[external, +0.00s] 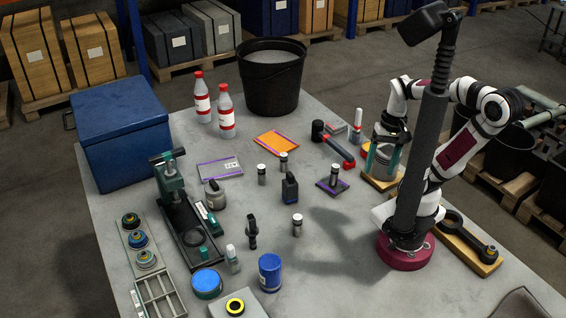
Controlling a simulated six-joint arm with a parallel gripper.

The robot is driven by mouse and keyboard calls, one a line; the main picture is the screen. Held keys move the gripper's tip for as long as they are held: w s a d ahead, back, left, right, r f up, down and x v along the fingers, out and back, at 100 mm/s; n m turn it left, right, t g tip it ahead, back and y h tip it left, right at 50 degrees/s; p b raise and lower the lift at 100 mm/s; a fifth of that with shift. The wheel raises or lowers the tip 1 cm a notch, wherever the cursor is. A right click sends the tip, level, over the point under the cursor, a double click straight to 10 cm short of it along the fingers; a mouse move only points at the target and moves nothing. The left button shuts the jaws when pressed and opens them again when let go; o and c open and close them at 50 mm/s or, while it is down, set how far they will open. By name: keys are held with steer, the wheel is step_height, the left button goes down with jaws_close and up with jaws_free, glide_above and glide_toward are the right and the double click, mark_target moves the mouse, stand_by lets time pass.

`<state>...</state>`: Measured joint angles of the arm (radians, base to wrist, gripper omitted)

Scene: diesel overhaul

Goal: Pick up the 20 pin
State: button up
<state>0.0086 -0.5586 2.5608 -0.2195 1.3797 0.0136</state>
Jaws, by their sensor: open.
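Several short metallic pins with dark bands stand upright on the grey table. Two pins, one (262,175) and another (283,162), stand near the orange pad. A third pin (297,225) stands nearer the front, and a further pin (334,174) stands on a dark purple-edged pad. Their markings are too small to read, so I cannot tell which is the 20 pin. My gripper (381,167) is open and points down at the right, over or in front of a grey cylindrical part (383,158) on a wooden block. I cannot tell whether they touch.
A red-and-black hammer (333,145) lies between the pins and my gripper. A black bottle-like item (290,188) stands among the pins. A green press (180,215), blue box (120,135) and black bucket (273,85) stand left and behind.

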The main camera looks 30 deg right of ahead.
steer(key=n, duration=0.1)
steer(key=m+t+h, duration=0.3)
steer(key=m+t, duration=1.1)
steer(key=m, duration=1.8)
glide_toward(301, 221)
steer(key=x, duration=0.8)
steer(key=shift+w+d+f, duration=0.1)
steer(key=shift+w+d, duration=0.05)
steer(key=shift+w, duration=0.25)
steer(key=x, duration=0.5)
steer(key=shift+w+a, duration=0.3)
steer(key=shift+w, duration=0.05)
jaws_close()
